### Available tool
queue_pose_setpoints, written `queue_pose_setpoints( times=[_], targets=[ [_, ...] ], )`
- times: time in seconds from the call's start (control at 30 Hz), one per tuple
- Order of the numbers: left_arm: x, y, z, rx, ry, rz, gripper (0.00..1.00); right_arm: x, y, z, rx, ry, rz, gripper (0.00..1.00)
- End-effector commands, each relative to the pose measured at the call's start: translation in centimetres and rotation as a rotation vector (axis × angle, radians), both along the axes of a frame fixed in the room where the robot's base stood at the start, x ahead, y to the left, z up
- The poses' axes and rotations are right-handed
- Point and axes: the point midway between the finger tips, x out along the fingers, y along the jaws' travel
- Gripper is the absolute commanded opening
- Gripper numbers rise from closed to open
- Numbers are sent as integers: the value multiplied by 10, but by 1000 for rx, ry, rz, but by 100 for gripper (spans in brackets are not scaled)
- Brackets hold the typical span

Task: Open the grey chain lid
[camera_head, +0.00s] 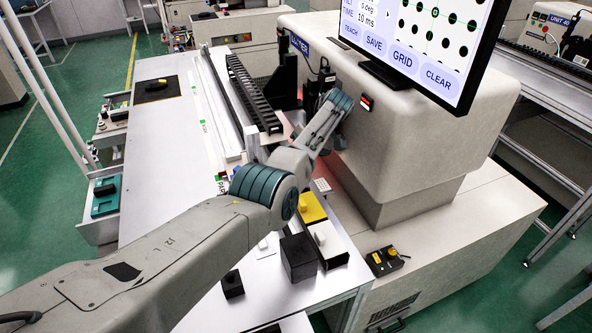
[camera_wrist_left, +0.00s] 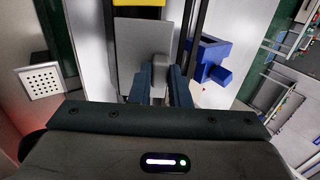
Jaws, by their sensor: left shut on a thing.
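The grey lid (camera_wrist_left: 143,38) is a flat plate in the upper middle of the left wrist view, with a raised grey tab (camera_wrist_left: 160,68) at its near edge. My left gripper (camera_wrist_left: 160,88) is shut on this tab, one dark finger on each side. The lid appears to lie flat between dark rails. In the head view my left arm reaches across the bench to the machine; its gripper is hidden behind the arm there. A black cable chain (camera_head: 252,93) runs along the bench beyond the arm. My right gripper is not in view.
A blue bracket (camera_wrist_left: 209,60) stands right of my fingers, and a white perforated block (camera_wrist_left: 42,80) is at left. The beige machine (camera_head: 420,130) with its monitor (camera_head: 415,45) stands right of the arm. Black and yellow blocks (camera_head: 299,257) sit on the near bench.

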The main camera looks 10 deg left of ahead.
Motion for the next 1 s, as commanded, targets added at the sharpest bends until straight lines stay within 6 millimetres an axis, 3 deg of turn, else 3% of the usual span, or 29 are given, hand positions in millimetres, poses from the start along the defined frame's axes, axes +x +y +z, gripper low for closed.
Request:
queue_pose_setpoints(
  times=[0.57, 0.6, 0.7, 1.0],
  targets=[
    [1, -1, 1, 19, 11, 0, 0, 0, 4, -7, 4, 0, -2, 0],
    [1, -1, 1, 19, 11, 0, 18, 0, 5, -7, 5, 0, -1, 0],
    [1, -1, 1, 19, 11, 0, 38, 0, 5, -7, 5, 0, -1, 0],
    [1, -1, 1, 18, 12, 0, 38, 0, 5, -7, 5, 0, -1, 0]
  ],
)
